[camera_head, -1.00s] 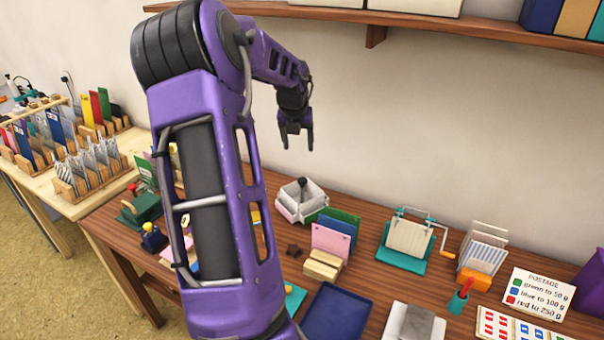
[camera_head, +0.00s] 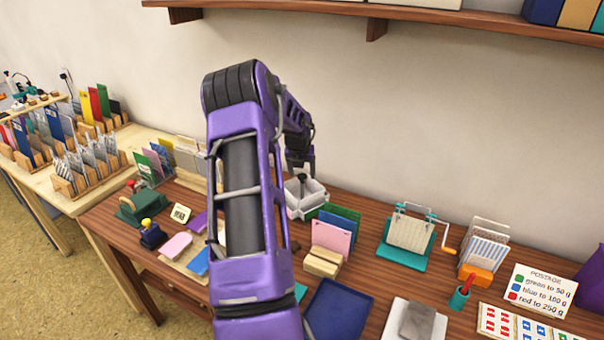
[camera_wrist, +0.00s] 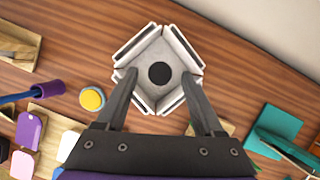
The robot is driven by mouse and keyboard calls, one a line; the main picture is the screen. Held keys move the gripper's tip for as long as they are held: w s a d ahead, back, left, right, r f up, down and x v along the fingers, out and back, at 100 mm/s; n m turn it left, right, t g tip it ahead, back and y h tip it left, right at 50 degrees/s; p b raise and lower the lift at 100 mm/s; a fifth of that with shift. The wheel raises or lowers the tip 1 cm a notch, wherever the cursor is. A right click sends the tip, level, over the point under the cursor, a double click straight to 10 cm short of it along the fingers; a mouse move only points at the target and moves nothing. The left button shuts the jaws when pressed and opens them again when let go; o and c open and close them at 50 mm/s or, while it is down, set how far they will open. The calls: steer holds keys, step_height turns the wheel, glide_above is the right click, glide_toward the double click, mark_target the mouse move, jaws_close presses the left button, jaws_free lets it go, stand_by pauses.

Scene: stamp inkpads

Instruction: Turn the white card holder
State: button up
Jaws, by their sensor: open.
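The white card holder (camera_head: 308,204) stands on the brown table towards the back, below my gripper (camera_head: 300,170). In the wrist view the holder (camera_wrist: 180,47) is a four-sided white box, seen from above with its corners turned towards the frame edges. A round black knob (camera_wrist: 159,73) sits at its middle. My gripper (camera_wrist: 159,78) is open, and its two fingers show on either side of the knob over the holder's near half. I cannot tell how far the fingertips are above the holder. Part of the holder is hidden by my gripper in the head view.
A wooden rack with pink and green cards (camera_head: 331,238) stands close in front of the holder. A teal-based crank device (camera_head: 408,237) is to the right. A yellow-topped object (camera_wrist: 92,98) lies left of the holder in the wrist view. The wall is behind.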

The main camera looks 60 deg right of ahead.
steer(key=shift+d+f, duration=0.1)
steer(key=shift+f, duration=0.1)
jaws_close()
stand_by(0.3)
stand_by(1.1)
